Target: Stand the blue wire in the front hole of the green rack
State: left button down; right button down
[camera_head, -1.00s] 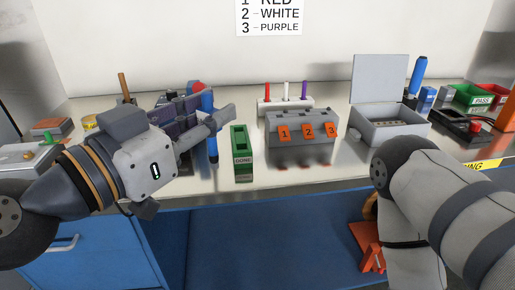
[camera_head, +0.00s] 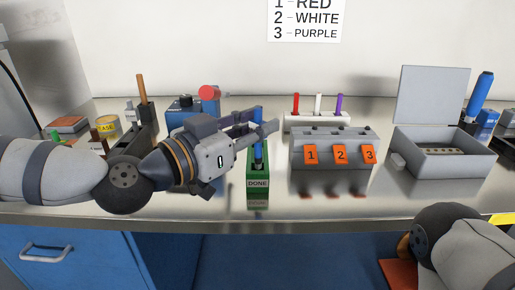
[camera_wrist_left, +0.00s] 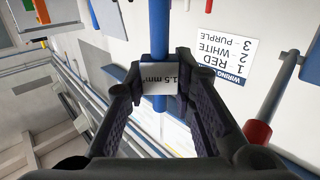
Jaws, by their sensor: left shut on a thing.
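The blue wire (camera_head: 258,155) is upright over the green rack (camera_head: 251,174), which has a "DONE" label on its front. Its lower end meets the rack's top in the head view; I cannot tell which hole it is at or how deep it sits. My left gripper (camera_head: 262,129) is shut on the wire, above the rack. In the left wrist view, the blue wire (camera_wrist_left: 158,32) runs between the fingers (camera_wrist_left: 160,78), with a white "1.5 mm" label at the grip. My right gripper is out of view; only part of that arm shows at lower right.
A grey block with orange tags (camera_head: 340,140) stands right of the rack, with a white holder of red, white and purple wires (camera_head: 318,121) behind. An open grey box (camera_head: 440,157) is further right. A red-topped blue device (camera_head: 208,93) stands behind my left arm.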

aim_at(257, 143)
pick_arm(q)
jog(key=shift+w+f, duration=0.3)
jog(key=shift+w+f+b, duration=0.15)
jog(key=shift+f+b, duration=0.15)
jog(key=shift+f, duration=0.7)
jog(key=shift+w+f+b, duration=0.1)
jog(key=shift+f+b, duration=0.15)
jog(key=shift+f, duration=0.7)
jog(key=c, duration=1.4)
grip_release()
jog(key=shift+r, duration=0.1)
jog(key=shift+o, duration=0.2)
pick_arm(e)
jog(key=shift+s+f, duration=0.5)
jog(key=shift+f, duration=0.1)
pick_arm(q)
jog(key=shift+r, duration=0.15)
jog(key=shift+s+a+r, duration=0.1)
jog(key=shift+s+a, duration=0.1)
jog(key=shift+a, duration=0.05)
jog(key=v, duration=1.1)
jog(key=shift+s+a+p, duration=0.1)
jog(key=shift+s+p, duration=0.1)
jog(key=shift+p, duration=0.15)
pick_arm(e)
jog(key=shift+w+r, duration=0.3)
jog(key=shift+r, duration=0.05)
